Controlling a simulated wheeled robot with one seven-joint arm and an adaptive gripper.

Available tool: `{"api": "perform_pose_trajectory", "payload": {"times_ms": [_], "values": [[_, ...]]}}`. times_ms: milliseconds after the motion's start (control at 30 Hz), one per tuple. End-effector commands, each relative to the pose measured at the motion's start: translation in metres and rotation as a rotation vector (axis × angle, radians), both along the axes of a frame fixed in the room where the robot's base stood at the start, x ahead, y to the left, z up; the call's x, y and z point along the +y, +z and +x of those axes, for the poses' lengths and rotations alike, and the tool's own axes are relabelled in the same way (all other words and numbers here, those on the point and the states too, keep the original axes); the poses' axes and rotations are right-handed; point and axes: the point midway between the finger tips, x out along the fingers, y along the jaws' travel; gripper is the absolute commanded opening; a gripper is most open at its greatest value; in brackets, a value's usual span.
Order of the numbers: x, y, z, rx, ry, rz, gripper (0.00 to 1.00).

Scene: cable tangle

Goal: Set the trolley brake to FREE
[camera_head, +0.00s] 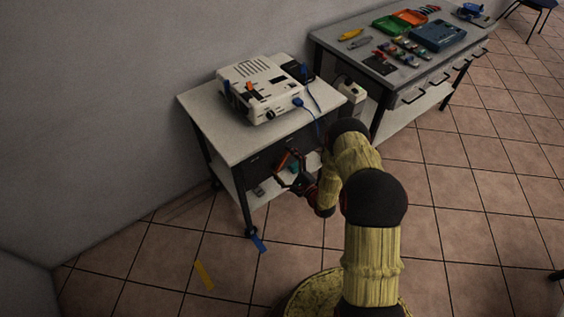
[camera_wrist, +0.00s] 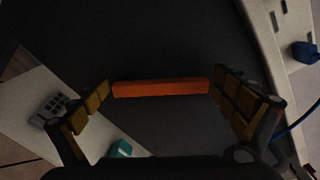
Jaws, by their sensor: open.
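The trolley (camera_head: 205,114) has a pale top, dark legs on casters and a lower shelf. A dark panel (camera_wrist: 180,40) sits under its top, and an orange bar (camera_wrist: 160,88) shows against it in the wrist view. This bar looks like the brake lever, but no FREE marking is readable. My gripper (camera_head: 290,172) is at the trolley's front, below the top. In the wrist view my gripper (camera_wrist: 162,86) is open, with one finger near each end of the bar. I cannot tell whether either finger touches it.
A white device (camera_head: 260,90) with blue plugs stands on the trolley, and a blue cable (camera_head: 318,122) hangs at its right. A workbench (camera_head: 345,40) with tools stands at the back right. A teal object (camera_wrist: 121,149) is below the bar. Open tiled floor lies in front.

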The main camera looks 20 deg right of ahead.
Motion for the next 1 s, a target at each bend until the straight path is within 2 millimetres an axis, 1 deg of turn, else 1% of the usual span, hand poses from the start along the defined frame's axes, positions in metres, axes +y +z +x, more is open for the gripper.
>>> {"api": "perform_pose_trajectory", "payload": {"times_ms": [300,433,567,800,900,1000], "values": [[0.000,0.000,-0.001,-0.001,0.001,-0.001,1.00],[-0.003,0.000,-0.008,0.001,-0.001,0.000,1.00],[-0.009,-0.001,-0.026,0.002,-0.002,0.000,1.00],[-0.026,-0.001,-0.073,0.002,-0.004,0.000,1.00],[-0.030,0.000,-0.090,0.001,-0.003,0.001,1.00],[-0.034,0.000,-0.102,0.000,-0.002,0.000,1.00]]}}
